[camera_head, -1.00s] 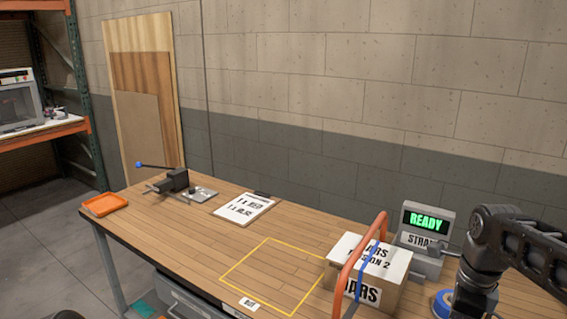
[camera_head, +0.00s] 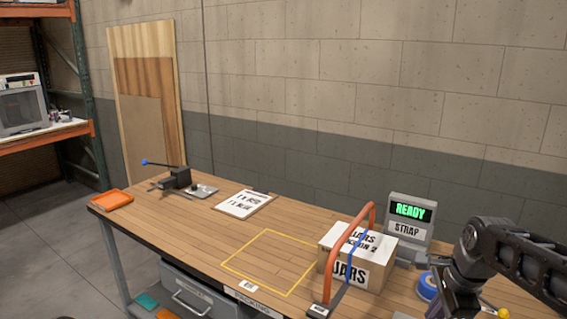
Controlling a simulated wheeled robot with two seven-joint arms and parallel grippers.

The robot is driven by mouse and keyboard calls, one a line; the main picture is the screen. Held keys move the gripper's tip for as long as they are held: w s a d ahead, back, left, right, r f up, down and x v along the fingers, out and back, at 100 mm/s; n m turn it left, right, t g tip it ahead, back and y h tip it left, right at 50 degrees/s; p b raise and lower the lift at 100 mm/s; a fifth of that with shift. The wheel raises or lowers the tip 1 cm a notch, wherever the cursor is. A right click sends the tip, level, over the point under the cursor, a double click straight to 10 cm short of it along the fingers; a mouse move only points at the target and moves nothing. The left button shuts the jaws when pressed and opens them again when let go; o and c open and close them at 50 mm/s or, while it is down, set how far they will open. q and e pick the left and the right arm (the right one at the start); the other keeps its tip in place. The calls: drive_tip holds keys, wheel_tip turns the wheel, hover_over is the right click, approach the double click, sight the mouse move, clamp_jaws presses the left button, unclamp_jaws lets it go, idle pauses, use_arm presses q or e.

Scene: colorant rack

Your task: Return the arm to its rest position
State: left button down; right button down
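My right arm comes in at the lower right of the head view, dark and bent. Its gripper end lies at the bottom edge, where the fingers are too hidden to read. My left gripper is not in the picture. A cardboard box labelled JARS (camera_head: 345,262) with a blue strap around it stands on the wooden table (camera_head: 215,225), to the left of my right arm and apart from it. An orange arched frame (camera_head: 350,243) stands at the box's left side.
A strap machine (camera_head: 407,222) showing a green READY sits behind the box. A blue tape roll (camera_head: 428,285) lies near my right arm. A clipboard (camera_head: 243,204), a clamp tool (camera_head: 178,179) and an orange tray (camera_head: 112,199) are farther left. The yellow-outlined area (camera_head: 272,262) is empty.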

drive_tip(key=w+a+f+n+t+y, duration=0.1)
drive_tip(key=a+f+n, duration=0.65)
drive_tip(key=f, duration=0.45)
drive_tip(key=w+a+f+n+t+y, duration=0.1)
drive_tip(key=a+f+n, duration=0.7)
drive_tip(key=f, duration=0.5)
drive_tip(key=s+a+f+g, duration=0.1)
drive_tip(key=s+a+f, duration=0.3)
drive_tip(key=s, duration=0.3)
drive_tip(key=s+a+f+n+g+y, duration=0.1)
drive_tip(key=s+a+f+g, duration=0.1)
drive_tip(key=s+a+f, duration=0.2)
drive_tip(key=s+a+f+n+g, duration=0.1)
drive_tip(key=s+a+f, duration=0.3)
drive_tip(key=s+f, duration=0.3)
drive_tip(key=s, duration=0.5)
drive_tip(key=shift+g+y, duration=0.4)
drive_tip(key=shift+f, duration=0.1)
